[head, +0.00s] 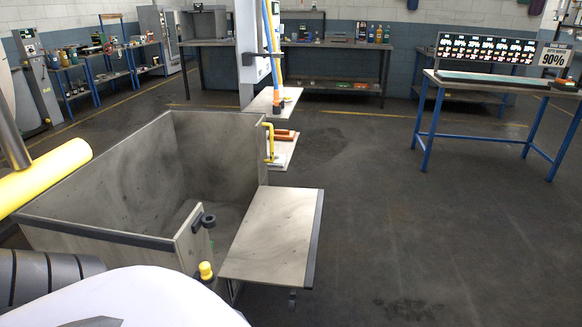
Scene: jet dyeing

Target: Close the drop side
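The grey bin (110,237) stands in front of me at the left, its top open. Its drop side (272,232) is a flat grey panel with a dark outer edge. The panel is folded down and sticks out roughly level to the right of the bin, leaving that side open. A black round fitting (209,220) sits at the top of the near corner post, and a yellow knob (206,270) is below it. The bin's near outside is partly hidden by white and dark ribbed parts at the lower left. Neither of my grippers shows.
A yellow cylinder (45,175) juts in over the bin's left side. A white post with small shelves (283,150) and a yellow handle (268,142) stand behind the bin. A blue-legged table (490,90) is at the right. The floor right of the panel is clear.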

